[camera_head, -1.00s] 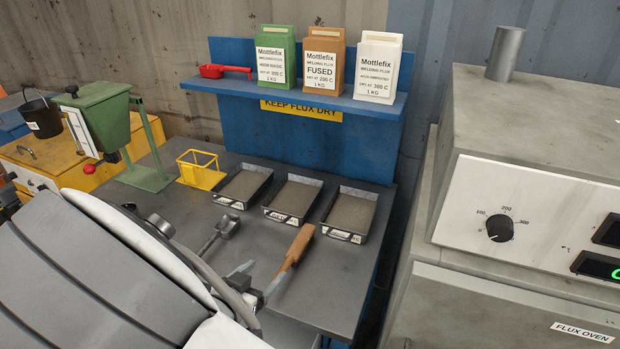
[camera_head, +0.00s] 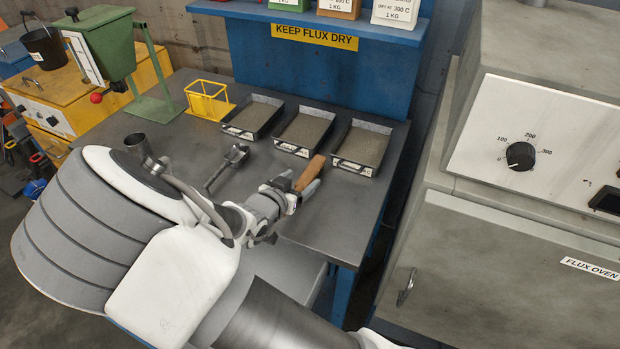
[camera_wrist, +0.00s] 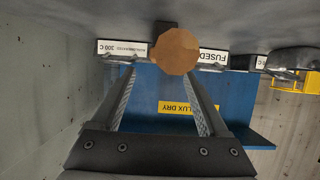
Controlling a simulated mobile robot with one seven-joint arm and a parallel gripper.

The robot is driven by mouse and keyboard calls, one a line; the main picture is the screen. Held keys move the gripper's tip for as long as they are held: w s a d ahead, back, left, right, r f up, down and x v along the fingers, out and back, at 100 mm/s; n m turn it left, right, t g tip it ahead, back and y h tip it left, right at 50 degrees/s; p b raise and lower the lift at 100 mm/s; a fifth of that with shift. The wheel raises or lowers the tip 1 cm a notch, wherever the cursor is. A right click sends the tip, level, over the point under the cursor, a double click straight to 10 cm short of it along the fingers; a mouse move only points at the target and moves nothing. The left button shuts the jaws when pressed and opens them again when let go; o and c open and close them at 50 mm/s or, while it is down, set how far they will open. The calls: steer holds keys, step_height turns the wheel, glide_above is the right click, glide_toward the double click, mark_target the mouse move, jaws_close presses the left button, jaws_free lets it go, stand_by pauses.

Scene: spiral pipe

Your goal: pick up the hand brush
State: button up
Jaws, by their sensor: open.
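In the wrist view the brush (camera_wrist: 175,52) shows as a round, faceted wooden end. It appears between the tips of my open gripper (camera_wrist: 163,76), nearer the right finger. I cannot tell whether a finger touches it.
Three shallow trays of grey powder (camera_head: 361,147) stand along the back of the workbench (camera_head: 190,85). A metal scoop (camera_head: 226,166) lies left of my gripper. A yellow wire holder (camera_head: 208,99) and a green hopper (camera_head: 106,45) stand farther left. The flux oven (camera_head: 500,240) stands at right.

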mark_target(309, 174)
steer(key=x, duration=0.4)
steer(key=shift+w+f+b, duration=0.15)
steer(key=shift+f+b, duration=0.15)
steer(key=shift+b, duration=0.05)
jaws_close()
